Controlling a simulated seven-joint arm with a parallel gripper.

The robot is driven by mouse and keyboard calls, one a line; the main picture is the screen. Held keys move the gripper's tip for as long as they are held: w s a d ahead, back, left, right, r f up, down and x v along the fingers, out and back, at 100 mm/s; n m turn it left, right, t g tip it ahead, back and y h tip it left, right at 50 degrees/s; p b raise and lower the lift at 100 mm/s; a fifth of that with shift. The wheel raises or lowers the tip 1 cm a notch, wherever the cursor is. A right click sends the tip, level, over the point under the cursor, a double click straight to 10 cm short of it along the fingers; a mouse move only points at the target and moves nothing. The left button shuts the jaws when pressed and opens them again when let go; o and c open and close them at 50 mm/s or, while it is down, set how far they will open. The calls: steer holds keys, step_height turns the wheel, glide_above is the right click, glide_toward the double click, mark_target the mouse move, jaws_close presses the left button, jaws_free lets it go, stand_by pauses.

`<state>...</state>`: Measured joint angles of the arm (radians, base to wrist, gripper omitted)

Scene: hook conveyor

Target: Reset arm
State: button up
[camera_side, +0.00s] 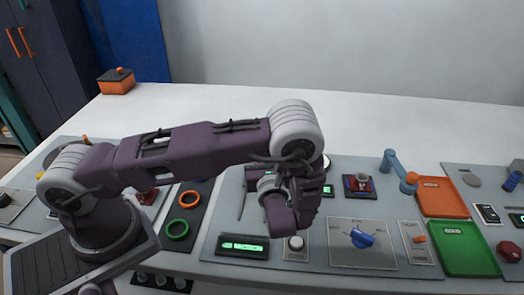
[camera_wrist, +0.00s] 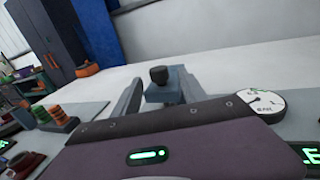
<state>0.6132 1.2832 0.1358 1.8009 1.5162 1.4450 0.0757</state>
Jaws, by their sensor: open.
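My gripper (camera_wrist: 158,80) shows in the wrist view as two grey fingers spread apart, with nothing held between them. A blue-grey block with a black knob (camera_wrist: 159,75) appears between the fingertips; I cannot tell how far beyond them it is. In the side view my arm reaches right from its base, with its wrist bent down over the middle of the panel. There my gripper (camera_side: 254,195) is largely hidden behind the wrist, with thin grey finger parts showing at its left.

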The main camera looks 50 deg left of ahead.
steer(key=s+a+r+n+g+h, duration=0.2)
steer(key=s+r+n+g, duration=0.3)
steer(key=s+r+n, duration=0.15)
steer(key=s+a+r+n+g+h, duration=0.2)
steer(key=s+r+n+g+h, duration=0.1)
steer(key=s+r+n+g, duration=0.35)
steer(key=s+d+r+n+t+h, duration=0.8)
steer(key=s+d+n+h, duration=0.2)
steer(key=s+d+n, duration=0.1)
steer(key=shift+s+d+h, duration=0.3)
steer(key=shift+s+d, duration=0.5)
steer(key=shift+d, duration=0.3)
stand_by(0.5)
